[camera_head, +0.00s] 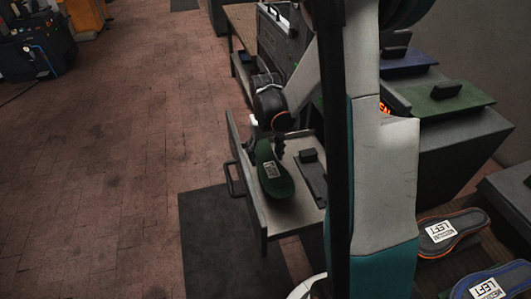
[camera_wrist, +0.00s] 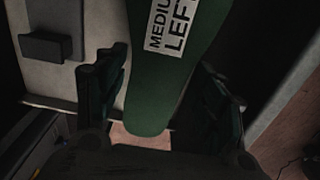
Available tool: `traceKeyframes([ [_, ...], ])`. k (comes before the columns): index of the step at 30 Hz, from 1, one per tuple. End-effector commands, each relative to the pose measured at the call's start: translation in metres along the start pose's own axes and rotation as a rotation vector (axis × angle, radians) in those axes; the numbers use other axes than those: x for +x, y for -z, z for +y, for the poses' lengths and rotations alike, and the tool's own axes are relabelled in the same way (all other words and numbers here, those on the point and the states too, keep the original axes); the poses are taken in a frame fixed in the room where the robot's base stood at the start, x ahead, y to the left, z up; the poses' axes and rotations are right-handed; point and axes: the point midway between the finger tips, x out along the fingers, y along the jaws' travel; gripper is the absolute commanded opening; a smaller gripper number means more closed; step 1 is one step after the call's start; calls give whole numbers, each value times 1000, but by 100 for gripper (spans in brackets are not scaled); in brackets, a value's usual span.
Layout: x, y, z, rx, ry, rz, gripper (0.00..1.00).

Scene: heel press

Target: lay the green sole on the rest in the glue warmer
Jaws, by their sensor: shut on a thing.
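The green sole (camera_head: 271,172) carries a white label; in the wrist view the green sole (camera_wrist: 165,100) lies between my fingers and its label reads "MEDIUM LEFT". My gripper (camera_head: 276,148) is shut on the sole near one end; its two dark fingers also flank it in the wrist view (camera_wrist: 163,75). The sole is over a pulled-out, pale-floored drawer (camera_head: 285,228) with a handle on its left, which seems to be the glue warmer's. Whether the sole touches the floor I cannot tell. A dark bar with a raised block (camera_head: 313,178) lies right of the sole.
Grey "MEDIUM LEFT" sole (camera_head: 440,233) and blue sole (camera_head: 488,288) lie on a shelf at lower right. Green-lidded (camera_head: 440,97) and blue-lidded (camera_head: 400,62) units stand behind my arm. A workbench (camera_head: 240,25) is at the back. The floor to the left is open.

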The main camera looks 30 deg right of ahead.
Motion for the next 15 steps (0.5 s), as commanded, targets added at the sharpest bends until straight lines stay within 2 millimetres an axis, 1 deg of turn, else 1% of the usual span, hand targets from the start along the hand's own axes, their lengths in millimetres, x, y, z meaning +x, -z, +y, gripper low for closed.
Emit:
traceKeyframes([
  [9, 5, 0, 0, 0, 0, 0, 37],
  [10, 5, 0, 0, 0, 0, 0, 66],
  [11, 4, 0, 0, 0, 0, 0, 72],
  [12, 4, 0, 0, 0, 0, 0, 81],
  [13, 4, 0, 0, 0, 0, 0, 87],
  [15, 4, 0, 0, 0, 0, 0, 87],
])
